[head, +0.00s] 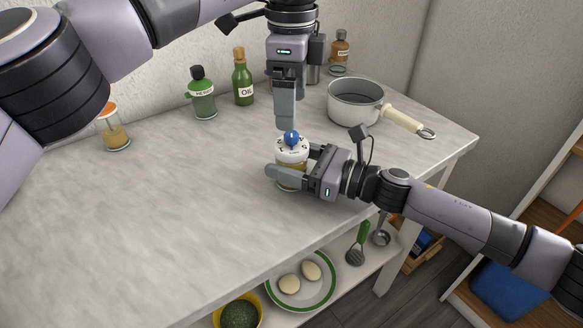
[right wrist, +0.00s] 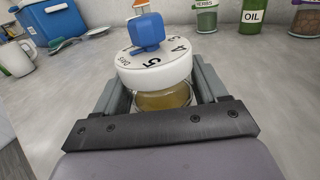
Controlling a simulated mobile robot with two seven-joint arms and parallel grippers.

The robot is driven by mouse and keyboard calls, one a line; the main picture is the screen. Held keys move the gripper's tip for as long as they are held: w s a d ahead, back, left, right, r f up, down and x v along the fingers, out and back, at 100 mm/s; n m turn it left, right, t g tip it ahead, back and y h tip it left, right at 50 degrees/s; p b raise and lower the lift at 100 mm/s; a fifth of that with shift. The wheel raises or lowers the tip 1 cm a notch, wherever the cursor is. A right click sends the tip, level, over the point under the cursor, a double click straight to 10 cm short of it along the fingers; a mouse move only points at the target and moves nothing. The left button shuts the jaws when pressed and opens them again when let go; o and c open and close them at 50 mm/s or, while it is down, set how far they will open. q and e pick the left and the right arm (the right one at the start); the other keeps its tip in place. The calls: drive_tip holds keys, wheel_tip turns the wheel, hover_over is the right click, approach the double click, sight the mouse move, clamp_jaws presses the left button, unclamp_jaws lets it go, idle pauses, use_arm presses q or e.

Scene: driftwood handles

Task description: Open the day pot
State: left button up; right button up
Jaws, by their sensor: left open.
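The day pot (head: 291,153) is a small jar with amber contents and a white lid with numbers around its rim. It stands upright on the table. A blue knob (head: 292,138) tops the lid, and it also shows in the right wrist view (right wrist: 146,32). My right gripper (head: 296,172) is shut on the pot's body below the lid, one finger on each side. My left gripper (head: 287,122) points down just above the blue knob. It is open, with nothing between its fingers; its fingers overlap in the head view.
The grey table (head: 150,220) is clear to the left. A saucepan (head: 356,101) stands right of the pot. Behind are a green herb jar (head: 202,98), an oil bottle (head: 243,82) and an orange-lidded jar (head: 114,132). A lower shelf holds a plate (head: 272,294).

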sight(291, 138)
clamp_jaws()
use_arm(q)
drive_tip(key=m, duration=1.3)
drive_tip(key=shift+m, duration=0.4)
drive_tip(key=m, duration=0.4)
drive_tip(key=shift+m, duration=0.3)
drive_tip(key=m, duration=0.4)
drive_tip(key=shift+m, duration=0.3)
drive_tip(key=m, duration=0.8)
drive_tip(key=shift+f+m, duration=0.3)
drive_tip(key=shift+f, duration=0.05)
wheel_tip(291, 138, down, 7)
drive_tip(key=shift+f, duration=0.2)
